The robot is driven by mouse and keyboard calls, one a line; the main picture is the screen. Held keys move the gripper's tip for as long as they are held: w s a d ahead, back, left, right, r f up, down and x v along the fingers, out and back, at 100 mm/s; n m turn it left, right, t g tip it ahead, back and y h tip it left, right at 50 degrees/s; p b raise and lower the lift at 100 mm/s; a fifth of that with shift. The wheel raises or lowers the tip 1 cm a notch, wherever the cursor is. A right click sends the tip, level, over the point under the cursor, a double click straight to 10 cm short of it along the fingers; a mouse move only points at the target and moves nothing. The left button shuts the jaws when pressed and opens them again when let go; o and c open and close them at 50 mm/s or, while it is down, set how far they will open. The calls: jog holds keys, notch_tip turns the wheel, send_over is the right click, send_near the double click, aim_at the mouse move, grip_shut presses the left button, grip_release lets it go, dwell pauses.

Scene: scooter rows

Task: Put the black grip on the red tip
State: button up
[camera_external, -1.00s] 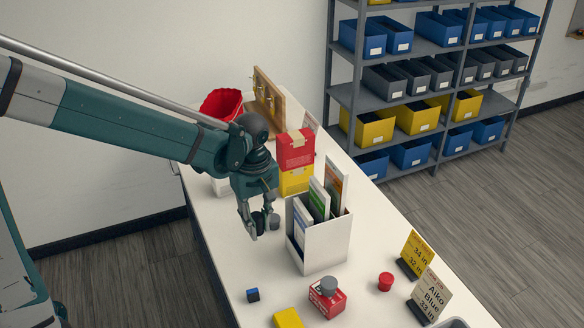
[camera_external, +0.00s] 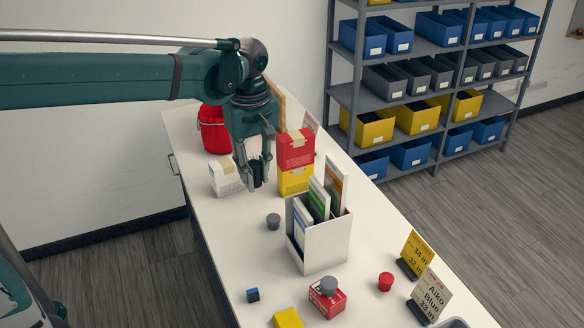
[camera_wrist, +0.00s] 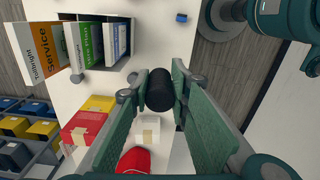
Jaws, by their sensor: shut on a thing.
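My gripper (camera_external: 256,183) is shut on the black grip (camera_external: 257,173), a short dark cylinder, and holds it above the back part of the table. In the wrist view the black grip (camera_wrist: 160,91) sits between the two green fingers of my gripper (camera_wrist: 161,84). A small red cap, which looks like the red tip (camera_external: 385,281), stands upright on the table at the front right, well apart from my gripper. It does not show in the wrist view.
A white holder (camera_external: 319,252) with upright books stands mid-table. Red (camera_external: 295,150) and yellow (camera_external: 295,181) boxes stand behind it. Grey caps (camera_external: 273,221) (camera_external: 328,285) stand around; one tops a small red box (camera_external: 326,302).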

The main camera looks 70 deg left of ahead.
jog(key=w+d+r+p, duration=0.1)
jog(key=w+d, duration=0.3)
jog(key=w, duration=0.4)
jog(key=w+d, duration=0.4)
jog(key=w, duration=0.4)
jog(key=m, duration=0.1)
send_over(388, 279)
notch_tip(388, 279, down, 18)
jog(key=shift+f+p, duration=0.45)
jog(key=shift+f, duration=0.25)
jog(key=shift+f, duration=3.1)
jog(key=shift+f, duration=0.1)
jog(key=shift+f, duration=1.75)
jog(key=shift+f, duration=0.15)
